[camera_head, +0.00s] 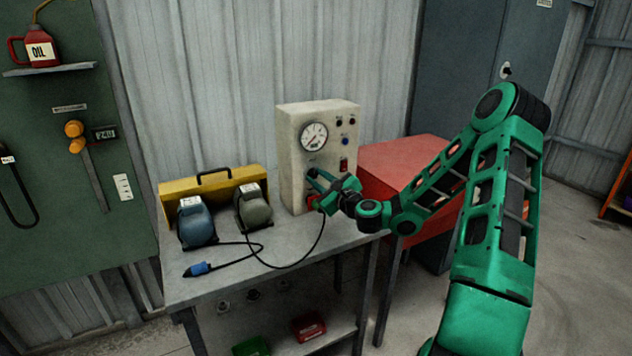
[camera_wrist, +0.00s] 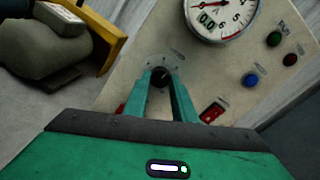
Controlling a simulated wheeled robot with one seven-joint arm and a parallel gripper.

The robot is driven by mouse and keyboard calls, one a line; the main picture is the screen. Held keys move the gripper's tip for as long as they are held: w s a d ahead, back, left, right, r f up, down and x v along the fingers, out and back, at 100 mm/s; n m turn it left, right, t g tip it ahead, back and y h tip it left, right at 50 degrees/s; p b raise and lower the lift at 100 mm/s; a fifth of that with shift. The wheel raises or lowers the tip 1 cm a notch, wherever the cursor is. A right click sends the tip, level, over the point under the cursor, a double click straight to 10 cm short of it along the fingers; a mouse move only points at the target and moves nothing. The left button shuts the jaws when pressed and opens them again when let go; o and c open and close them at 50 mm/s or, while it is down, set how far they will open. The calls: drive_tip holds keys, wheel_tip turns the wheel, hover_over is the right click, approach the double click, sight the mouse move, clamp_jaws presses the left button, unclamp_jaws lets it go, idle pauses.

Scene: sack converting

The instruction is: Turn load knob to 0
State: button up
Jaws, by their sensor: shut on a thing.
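The load knob (camera_wrist: 160,76) is a small dark round knob on the face of a beige test box (camera_head: 291,148). It sits on a pale scale plate below the dial gauge (camera_wrist: 220,14), which also shows in the head view (camera_head: 314,136). The gauge needle points left, and its small display seems to read 0.0. My green gripper (camera_wrist: 161,84) has its two fingers closed on either side of the knob. The fingers and arm hide the knob in the head view. The marks on the scale plate are too small to read.
The box stands on a grey bench (camera_head: 240,274). A blue machine (camera_head: 196,222), a grey one (camera_head: 253,208) and a yellow case (camera_head: 176,190) stand to its left. A black cable with a blue plug (camera_head: 199,269) lies in front. A red cabinet (camera_head: 400,158) is at right.

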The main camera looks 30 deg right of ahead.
drive_tip(key=n, duration=0.3)
drive_tip(key=shift+a+n, duration=0.1)
drive_tip(key=shift+n, duration=0.2)
drive_tip(key=n, duration=0.3)
drive_tip(key=shift+n, duration=0.3)
drive_tip(key=n, duration=0.4)
drive_tip(key=shift+h, duration=0.3)
drive_tip(key=n, duration=0.3)
drive_tip(key=shift+a+n, duration=0.1)
drive_tip(key=shift+n, duration=0.2)
drive_tip(key=n, duration=0.6)
drive_tip(key=shift+a+h, duration=0.1)
drive_tip(key=shift+h, duration=0.3)
drive_tip(key=n, duration=0.5)
drive_tip(key=shift+n, duration=0.4)
drive_tip(key=shift+r+h, duration=0.1)
drive_tip(key=shift+h, duration=0.2)
drive_tip(key=o, duration=1)
drive_tip(key=shift+o, duration=0.2)
